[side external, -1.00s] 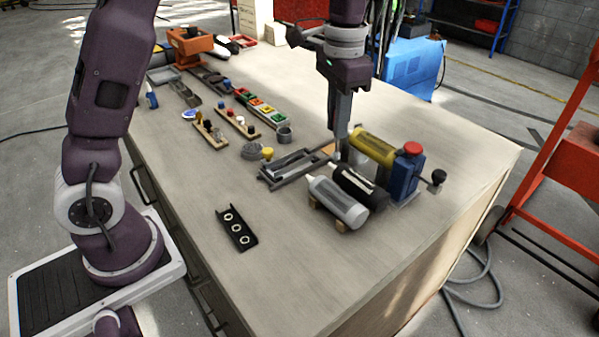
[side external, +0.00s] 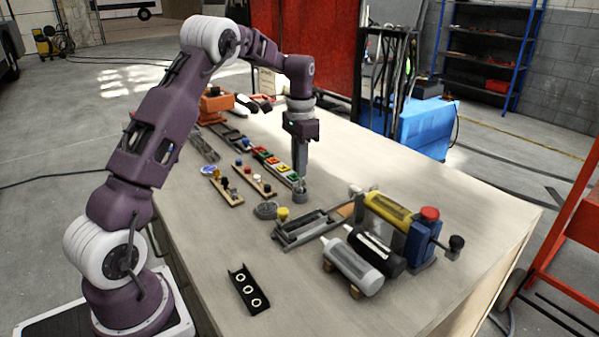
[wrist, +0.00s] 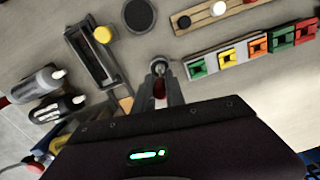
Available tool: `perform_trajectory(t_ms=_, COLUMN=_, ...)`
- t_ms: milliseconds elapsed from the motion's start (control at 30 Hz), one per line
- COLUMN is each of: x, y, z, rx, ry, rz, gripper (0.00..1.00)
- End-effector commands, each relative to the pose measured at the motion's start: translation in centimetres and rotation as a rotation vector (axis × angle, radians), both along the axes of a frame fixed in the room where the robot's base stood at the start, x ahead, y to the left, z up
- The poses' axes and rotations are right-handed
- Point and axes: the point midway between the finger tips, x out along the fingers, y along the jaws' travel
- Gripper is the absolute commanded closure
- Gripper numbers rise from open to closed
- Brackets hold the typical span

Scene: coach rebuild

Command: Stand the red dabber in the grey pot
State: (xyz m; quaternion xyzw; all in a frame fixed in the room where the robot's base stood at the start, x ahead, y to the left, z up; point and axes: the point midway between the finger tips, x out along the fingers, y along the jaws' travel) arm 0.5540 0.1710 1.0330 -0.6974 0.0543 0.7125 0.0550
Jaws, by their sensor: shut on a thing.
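My gripper (side external: 300,180) points straight down at the small grey pot (side external: 301,197), which stands on the bench beside the row of coloured blocks. In the wrist view the fingers (wrist: 163,92) are shut on the red dabber (wrist: 158,89), of which only a small red part shows between them. The pot's round grey rim (wrist: 158,64) appears just beyond the fingertips. The fingers and the dabber's small size hide its lower end, so I cannot tell whether it is inside the pot or just above it.
A row of coloured blocks (side external: 272,163) lies close beside the pot. Wooden racks with knobbed pieces (side external: 254,181) stand to the left. A round dark-topped tin (side external: 266,210), a yellow-topped piece (side external: 283,214), a grey frame (side external: 309,229) and several cartridges (side external: 352,266) lie nearer. The front bench is mostly clear.

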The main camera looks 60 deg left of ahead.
Motion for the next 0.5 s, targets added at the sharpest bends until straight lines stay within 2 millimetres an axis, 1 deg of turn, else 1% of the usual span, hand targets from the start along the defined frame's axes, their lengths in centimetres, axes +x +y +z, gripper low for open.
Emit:
perform_trajectory(t_ms=33, x=-0.03, y=-0.04, z=-0.76, rx=-0.001, ry=0.001, rz=0.0, gripper=1.0)
perform_trajectory(t_ms=100, x=0.01, y=-0.02, z=-1.36, rx=0.0, ry=-0.001, rz=0.0, gripper=1.0)
perform_trajectory(t_ms=433, x=0.01, y=-0.04, z=-1.69, rx=0.0, ry=-0.001, rz=0.0, gripper=1.0)
perform_trajectory(t_ms=467, x=0.01, y=-0.04, z=-1.74, rx=0.0, ry=-0.001, rz=0.0, gripper=0.83)
perform_trajectory(t_ms=500, x=0.01, y=-0.03, z=-1.71, rx=0.0, ry=-0.001, rz=0.0, gripper=0.75)
